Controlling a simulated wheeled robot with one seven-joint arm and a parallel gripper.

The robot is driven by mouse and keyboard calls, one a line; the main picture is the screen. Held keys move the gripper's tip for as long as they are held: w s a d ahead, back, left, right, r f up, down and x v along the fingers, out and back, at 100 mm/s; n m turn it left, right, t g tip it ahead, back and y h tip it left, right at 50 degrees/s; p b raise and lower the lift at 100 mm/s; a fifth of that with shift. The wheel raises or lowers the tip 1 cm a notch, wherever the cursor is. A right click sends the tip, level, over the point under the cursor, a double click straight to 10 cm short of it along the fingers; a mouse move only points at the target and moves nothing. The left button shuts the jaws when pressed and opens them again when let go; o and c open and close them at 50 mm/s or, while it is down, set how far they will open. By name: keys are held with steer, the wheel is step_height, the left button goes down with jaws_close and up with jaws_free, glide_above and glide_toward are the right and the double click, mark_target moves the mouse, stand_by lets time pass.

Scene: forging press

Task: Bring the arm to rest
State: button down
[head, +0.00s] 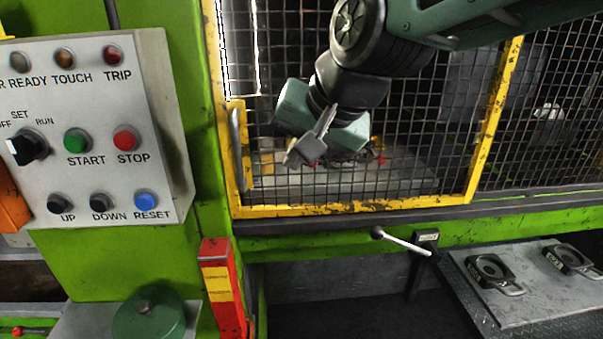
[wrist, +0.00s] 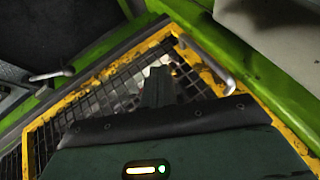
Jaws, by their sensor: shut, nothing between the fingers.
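My gripper (head: 306,150) hangs from my arm in front of the yellow-framed mesh gate (head: 350,209) in the head view. Its fingers are together with nothing between them, and they point down and to the left. In the wrist view my gripper's fingers (wrist: 156,88) show as a dark shape in front of the same mesh gate (wrist: 105,92). My arm comes in from the upper right of the head view. I cannot tell how large the gap between fingers and mesh is.
A control panel (head: 85,185) with buttons and a knob is at left. Below the gate are a lever (head: 402,242) with a black ball and a metal shelf (head: 545,290) with two black devices. A red post (head: 222,285) and a green round cap (head: 148,315) stand lower left.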

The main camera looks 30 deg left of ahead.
steer(key=shift+d+r, duration=0.15)
steer(key=shift+r, duration=0.1)
steer(key=s+d+f+n+h+b, duration=0.1)
steer(key=s+d+f, duration=0.3)
steer(key=d, duration=0.8)
steer(key=s+d+f+g+h+b, duration=0.1)
steer(key=s+d+f+h+b, duration=0.2)
steer(key=d+f, duration=0.6)
steer(key=s+d+f+n+g+h+b, duration=0.1)
steer(key=s+d+f, duration=0.5)
steer(key=d, duration=1)
steer(key=shift+s+d+f+n+h+b, duration=0.3)
steer(key=shift+s+f+h+b, duration=0.15)
steer(key=shift+f+h, duration=0.15)
steer(key=shift+a, duration=0.15)
